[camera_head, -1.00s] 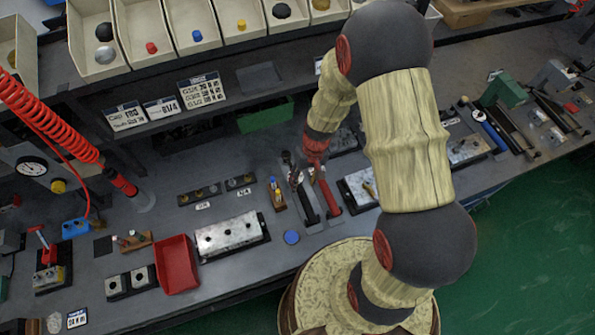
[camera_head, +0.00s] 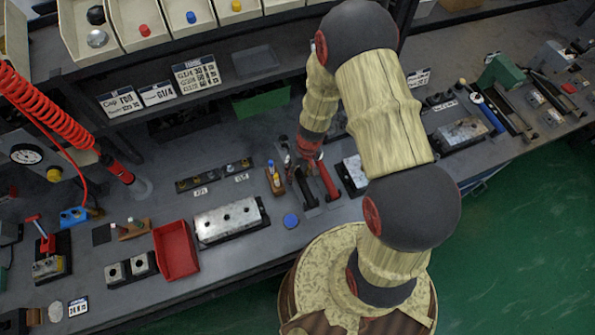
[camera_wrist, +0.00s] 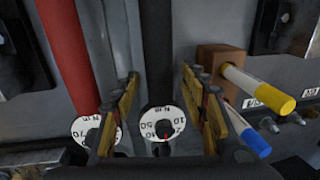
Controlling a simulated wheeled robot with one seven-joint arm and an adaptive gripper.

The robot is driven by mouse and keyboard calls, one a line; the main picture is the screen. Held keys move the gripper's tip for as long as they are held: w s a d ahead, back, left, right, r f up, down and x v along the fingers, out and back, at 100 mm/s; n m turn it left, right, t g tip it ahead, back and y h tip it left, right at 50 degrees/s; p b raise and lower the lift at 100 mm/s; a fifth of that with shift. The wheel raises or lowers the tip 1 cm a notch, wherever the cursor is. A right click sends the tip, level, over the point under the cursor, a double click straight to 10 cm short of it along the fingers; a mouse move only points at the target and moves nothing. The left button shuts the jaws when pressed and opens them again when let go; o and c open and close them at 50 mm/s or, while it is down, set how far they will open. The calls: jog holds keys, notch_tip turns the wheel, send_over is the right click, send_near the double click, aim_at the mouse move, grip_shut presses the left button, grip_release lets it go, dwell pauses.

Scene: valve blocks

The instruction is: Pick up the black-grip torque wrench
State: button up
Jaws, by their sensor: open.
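The black-grip torque wrench (camera_wrist: 155,45) lies on the bench, with a white round dial (camera_wrist: 162,122) at its near end in the wrist view. My gripper (camera_wrist: 159,72) is open, its fingers on either side of this wrench with gaps to both sides. I cannot tell how far above it they are. In the head view the black grip (camera_head: 307,190) shows just below my gripper (camera_head: 303,165), which is partly hidden by the arm. A red-grip wrench (camera_wrist: 68,50) with its own dial lies parallel, just left in the wrist view; its grip (camera_head: 329,182) is right in the head view.
A wooden block (camera_wrist: 222,58) holding yellow and blue markers stands close to the right finger in the wrist view.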

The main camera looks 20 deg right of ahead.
jog(key=shift+c, duration=0.4)
grip_shut()
jog(key=shift+r, duration=0.1)
dwell(0.3)
